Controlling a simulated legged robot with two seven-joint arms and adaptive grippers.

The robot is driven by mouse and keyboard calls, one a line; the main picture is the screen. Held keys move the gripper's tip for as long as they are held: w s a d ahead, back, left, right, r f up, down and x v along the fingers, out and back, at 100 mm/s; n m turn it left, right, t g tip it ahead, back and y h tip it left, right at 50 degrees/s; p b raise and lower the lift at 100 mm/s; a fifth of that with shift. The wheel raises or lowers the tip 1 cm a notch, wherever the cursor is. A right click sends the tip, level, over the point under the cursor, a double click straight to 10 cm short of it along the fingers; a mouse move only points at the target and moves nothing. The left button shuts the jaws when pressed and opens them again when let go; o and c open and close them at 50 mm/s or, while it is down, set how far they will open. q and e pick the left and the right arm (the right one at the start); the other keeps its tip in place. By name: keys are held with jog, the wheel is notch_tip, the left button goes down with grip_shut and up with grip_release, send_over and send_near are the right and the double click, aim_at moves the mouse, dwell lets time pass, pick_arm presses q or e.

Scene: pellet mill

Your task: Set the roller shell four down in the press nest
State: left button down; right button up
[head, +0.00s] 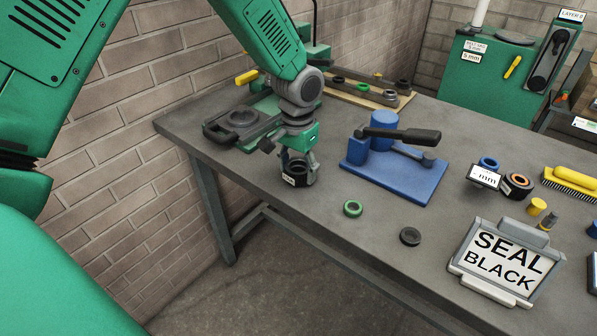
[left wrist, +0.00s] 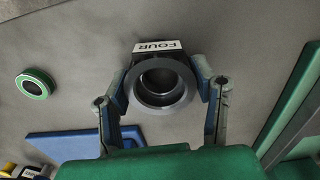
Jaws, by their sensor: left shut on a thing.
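My left gripper (head: 297,160) is shut on the dark roller shell four (head: 299,175), low over the left part of the bench near its front edge. I cannot tell whether the shell touches the bench. In the left wrist view, the two fingers of the left gripper (left wrist: 160,82) hold the shell (left wrist: 162,104) from both sides, with its bore open to the camera and a white FOUR label on its edge. What looks like the press nest is a dark block with a round seat (head: 241,119) on a green base, left of and behind the gripper. My right gripper is out of view.
A blue fixture (head: 393,180) with a dark lever stands right of the gripper. A green ring (head: 353,208) and a black ring (head: 410,236) lie near the front edge. A SEAL BLACK sign (head: 497,263) stands front right. A wooden board (head: 365,97) with rings lies behind.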

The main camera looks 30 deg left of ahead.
pick_arm(q)
notch_tip(320, 180, up, 7)
jog(key=p, duration=0.6)
jog(key=shift+p, duration=0.4)
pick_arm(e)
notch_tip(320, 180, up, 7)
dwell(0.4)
